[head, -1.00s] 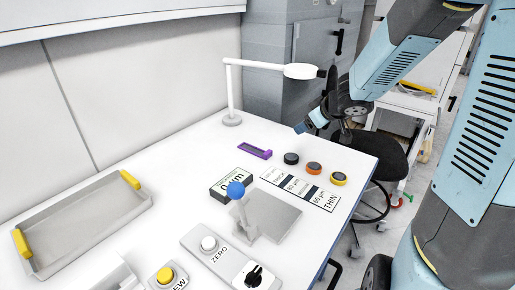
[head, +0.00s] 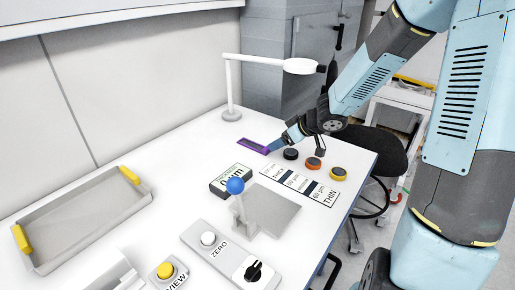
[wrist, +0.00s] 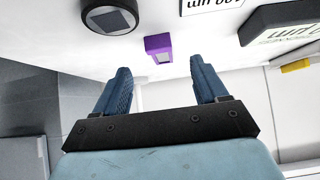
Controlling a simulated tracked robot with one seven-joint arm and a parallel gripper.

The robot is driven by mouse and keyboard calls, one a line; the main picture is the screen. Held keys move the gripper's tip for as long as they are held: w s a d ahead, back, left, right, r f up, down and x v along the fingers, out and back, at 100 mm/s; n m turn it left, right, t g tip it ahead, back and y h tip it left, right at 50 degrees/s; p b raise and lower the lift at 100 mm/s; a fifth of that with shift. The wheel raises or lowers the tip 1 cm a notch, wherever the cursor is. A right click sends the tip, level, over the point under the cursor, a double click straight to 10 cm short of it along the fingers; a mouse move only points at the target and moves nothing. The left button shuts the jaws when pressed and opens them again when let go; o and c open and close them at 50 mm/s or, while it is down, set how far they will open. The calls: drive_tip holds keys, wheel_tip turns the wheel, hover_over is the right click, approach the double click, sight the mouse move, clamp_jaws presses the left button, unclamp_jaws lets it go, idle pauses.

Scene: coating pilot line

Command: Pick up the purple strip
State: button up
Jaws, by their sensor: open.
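The purple strip (head: 250,145), a flat bar with a darker inset, lies on the white table behind the display box. In the wrist view, one end of the purple strip (wrist: 158,42) shows just beyond the fingertips, roughly midway between them. My gripper (head: 272,149) is at the strip's right end in the head view, with its blue fingertips low by the table. In the wrist view my gripper (wrist: 160,65) has its two fingers wide apart with nothing between them. The fingertips hide the strip's right tip in the head view, and I cannot tell whether they touch it.
A black puck (head: 291,154), an orange puck (head: 313,163) and a yellow puck (head: 338,173) stand right of the strip. A white lamp (head: 231,114) stands behind. Table left of the strip is clear.

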sight(264, 150)
drive_tip(key=shift+x, duration=3.55)
drive_tip(key=shift+w, duration=0.15)
